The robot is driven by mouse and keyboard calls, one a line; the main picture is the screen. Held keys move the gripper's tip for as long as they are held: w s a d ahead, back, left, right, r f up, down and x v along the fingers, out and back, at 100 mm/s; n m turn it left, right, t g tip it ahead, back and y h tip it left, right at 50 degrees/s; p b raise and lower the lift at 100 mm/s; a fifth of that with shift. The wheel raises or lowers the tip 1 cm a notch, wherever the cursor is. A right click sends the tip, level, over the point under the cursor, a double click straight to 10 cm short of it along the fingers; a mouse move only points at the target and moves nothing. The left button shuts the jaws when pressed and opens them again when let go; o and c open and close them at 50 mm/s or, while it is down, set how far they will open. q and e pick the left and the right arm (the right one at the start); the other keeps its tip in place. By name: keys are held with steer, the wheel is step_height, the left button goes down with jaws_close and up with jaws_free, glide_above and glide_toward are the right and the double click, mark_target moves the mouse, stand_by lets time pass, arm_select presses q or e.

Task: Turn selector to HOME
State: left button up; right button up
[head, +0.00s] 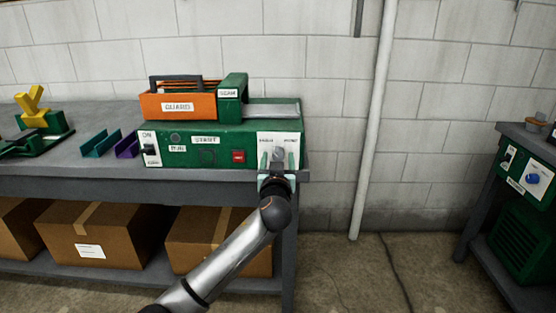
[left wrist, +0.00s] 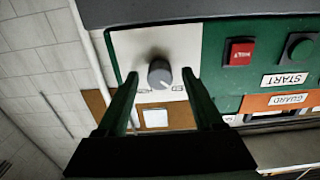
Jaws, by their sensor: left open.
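The selector is a small grey knob (head: 279,153) on a white plate (head: 294,139) at the right end of the green machine's front. It also shows in the left wrist view as a grey knob (left wrist: 160,74). Labels beside it are too small to read, and I cannot tell which one it points to. My left gripper (head: 278,162) is in front of the plate with its jaws open, one finger on each side of the knob. In the left wrist view the gripper's fingers (left wrist: 159,78) flank the knob with gaps visible. My right gripper is out of view.
A red button (head: 238,156) and a START label (head: 205,140) are left of the plate. An orange GUARD box (head: 178,105) is on top of the machine. The machine stands on a grey bench (head: 60,186). Cardboard boxes (head: 108,232) lie below.

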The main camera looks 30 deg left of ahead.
arm_select(q)
jaws_close()
stand_by(0.4)
